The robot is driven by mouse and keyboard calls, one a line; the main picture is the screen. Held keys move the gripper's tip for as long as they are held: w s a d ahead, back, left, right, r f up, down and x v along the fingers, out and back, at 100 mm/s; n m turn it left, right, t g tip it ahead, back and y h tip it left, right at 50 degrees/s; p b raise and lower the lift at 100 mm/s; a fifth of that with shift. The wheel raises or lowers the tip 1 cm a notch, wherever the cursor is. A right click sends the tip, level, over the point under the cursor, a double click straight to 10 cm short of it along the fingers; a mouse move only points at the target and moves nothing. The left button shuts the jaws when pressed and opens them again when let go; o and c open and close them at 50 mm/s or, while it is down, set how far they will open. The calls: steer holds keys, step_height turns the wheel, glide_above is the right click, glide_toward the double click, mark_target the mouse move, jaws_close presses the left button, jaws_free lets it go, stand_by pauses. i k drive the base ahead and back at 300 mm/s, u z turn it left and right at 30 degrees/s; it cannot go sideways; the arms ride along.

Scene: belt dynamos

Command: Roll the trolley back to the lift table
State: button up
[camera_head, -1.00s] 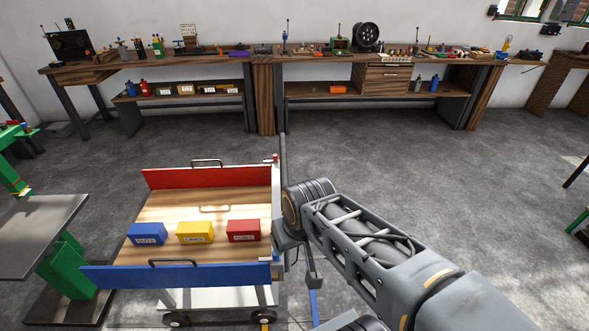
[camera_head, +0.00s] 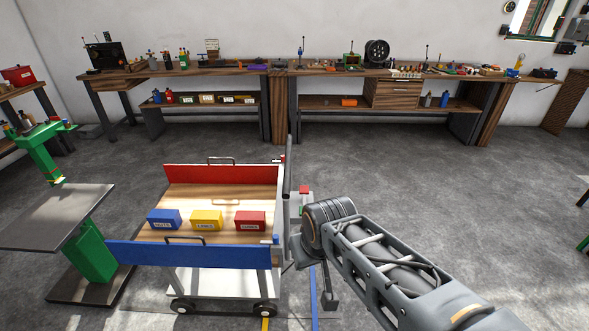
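The trolley has a wooden deck (camera_head: 180,197), a red far panel (camera_head: 222,173) and a blue near panel (camera_head: 190,254). A blue bin (camera_head: 164,220), a yellow bin (camera_head: 206,220) and a red bin (camera_head: 250,221) sit in a row on it. What looks like the lift table (camera_head: 55,217), a flat grey top on a green column, stands close to the trolley's left end. Its near right corner comes close to the blue panel in the picture; I cannot tell if they touch. My gripper (camera_head: 297,251) is at the trolley's right end, by the dark upright handle (camera_head: 288,165). Its fingers are mostly hidden behind my wrist.
A long wooden workbench (camera_head: 330,72) with tools runs along the back wall. A green machine stand (camera_head: 44,150) and a side bench are at the left.

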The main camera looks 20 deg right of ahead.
mark_target(281, 204)
steer(key=z, duration=0.8)
steer(key=i, duration=0.65)
steer(key=u, duration=1.1)
